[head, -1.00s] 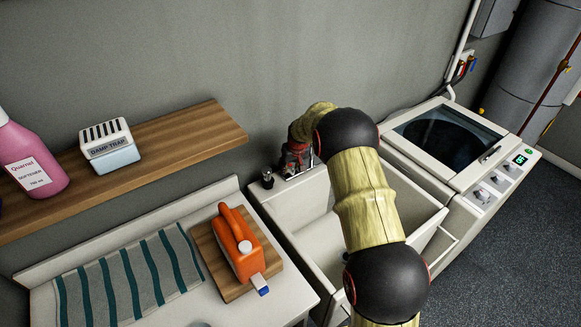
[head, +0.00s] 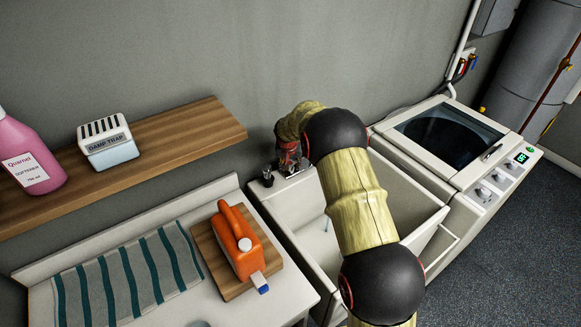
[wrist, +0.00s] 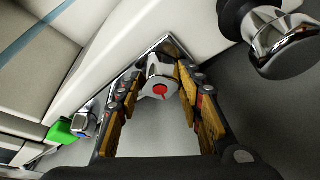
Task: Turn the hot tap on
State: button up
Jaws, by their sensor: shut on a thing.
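The hot tap's chrome handle, with a red mark on its end (wrist: 160,90), is in the middle of the wrist view. My gripper (wrist: 161,84) has a finger on each side of it and is shut on it. In the head view my gripper (head: 288,156) is over the back of the white sink (head: 305,224), partly hidden by my arm. A second chrome tap (wrist: 283,44) is apart from my fingers at the top right of the wrist view. A small dark tap top (head: 267,178) shows left of my gripper in the head view. The spout is not clear.
A wooden shelf (head: 180,135) with a pink bottle (head: 28,153) and damp trap box (head: 107,143) is at left. A washing machine (head: 480,188) is right of the sink.

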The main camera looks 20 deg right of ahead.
jog(key=m+b, duration=0.1)
jog(key=m+h+b, duration=0.1)
jog(key=shift+a+f+m+b, duration=0.1)
jog(key=shift+f+m+b, duration=0.15)
jog(key=shift+m+b, duration=0.15)
jog(key=shift+r+m+g+h+b, duration=0.1)
jog(key=shift+m+g+h+b, duration=0.1)
jog(key=shift+m+g+b, duration=0.4)
jog(key=shift+r+m+g+h+b, duration=0.15)
jog(key=shift+m+b, duration=0.4)
jog(key=shift+m, duration=0.55)
jog(key=o, duration=1.1)
jog(key=shift+o, duration=0.3)
jog(key=v, duration=1.2)
jog(key=shift+w+a, duration=0.1)
